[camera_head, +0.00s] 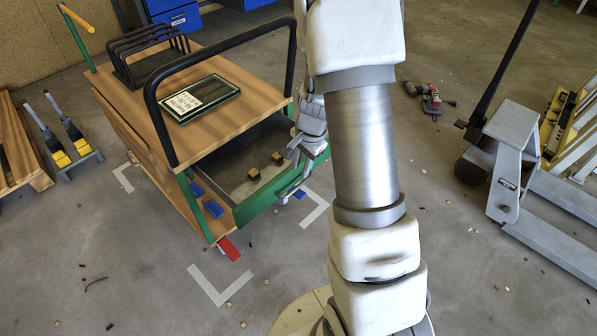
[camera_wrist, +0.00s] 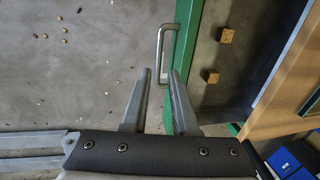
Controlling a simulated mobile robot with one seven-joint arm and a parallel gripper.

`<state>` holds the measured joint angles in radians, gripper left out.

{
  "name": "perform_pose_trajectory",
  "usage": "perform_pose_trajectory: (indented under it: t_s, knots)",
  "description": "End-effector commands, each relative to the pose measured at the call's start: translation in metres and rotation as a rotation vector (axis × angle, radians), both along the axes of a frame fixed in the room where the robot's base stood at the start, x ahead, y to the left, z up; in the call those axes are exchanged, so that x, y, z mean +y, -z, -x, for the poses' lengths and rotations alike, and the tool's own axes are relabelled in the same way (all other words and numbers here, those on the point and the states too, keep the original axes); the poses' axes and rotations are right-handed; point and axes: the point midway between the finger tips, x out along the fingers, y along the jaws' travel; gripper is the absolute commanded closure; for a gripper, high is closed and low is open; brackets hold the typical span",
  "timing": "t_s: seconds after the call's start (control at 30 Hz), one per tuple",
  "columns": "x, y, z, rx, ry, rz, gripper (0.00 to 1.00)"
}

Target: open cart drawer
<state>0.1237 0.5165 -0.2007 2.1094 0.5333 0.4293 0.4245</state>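The cart (camera_head: 225,65) has a wooden top and a green frame. Its drawer (camera_head: 262,202) is pulled out, showing a grey inside with two small wooden blocks (camera_head: 254,173). In the wrist view the drawer's green front edge (camera_wrist: 187,45) carries a metal bar handle (camera_wrist: 160,48). My gripper (camera_wrist: 161,72) is open, its two fingers apart near the lower end of the handle; the bar lines up with the gap between the tips. I cannot tell whether they touch it. In the head view my gripper (camera_head: 303,150) is at the drawer front, partly hidden by my arm.
A black rail (camera_head: 152,105), a file rack (camera_head: 150,55) and a framed panel (camera_head: 200,98) are on the cart top. A grey pallet jack (camera_head: 510,160) stands at the right. A red drill (camera_head: 430,98) lies on the floor. Floor in front of the cart is mostly clear.

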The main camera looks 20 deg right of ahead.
Motion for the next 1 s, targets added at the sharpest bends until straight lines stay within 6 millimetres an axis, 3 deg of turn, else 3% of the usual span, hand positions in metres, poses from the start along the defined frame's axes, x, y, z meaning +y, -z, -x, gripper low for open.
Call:
perform_pose_trajectory:
  t_s: [0.03,0.1,0.4,1.0]
  knots:
    - [-0.001,-0.019,0.002,-0.004,0.000,0.002,0.73]
    - [-0.002,-0.036,0.005,-0.004,-0.001,0.001,0.73]
    - [-0.005,-0.081,0.013,-0.001,-0.001,0.001,0.73]
    - [-0.006,-0.087,0.015,0.000,0.000,0.000,0.73]
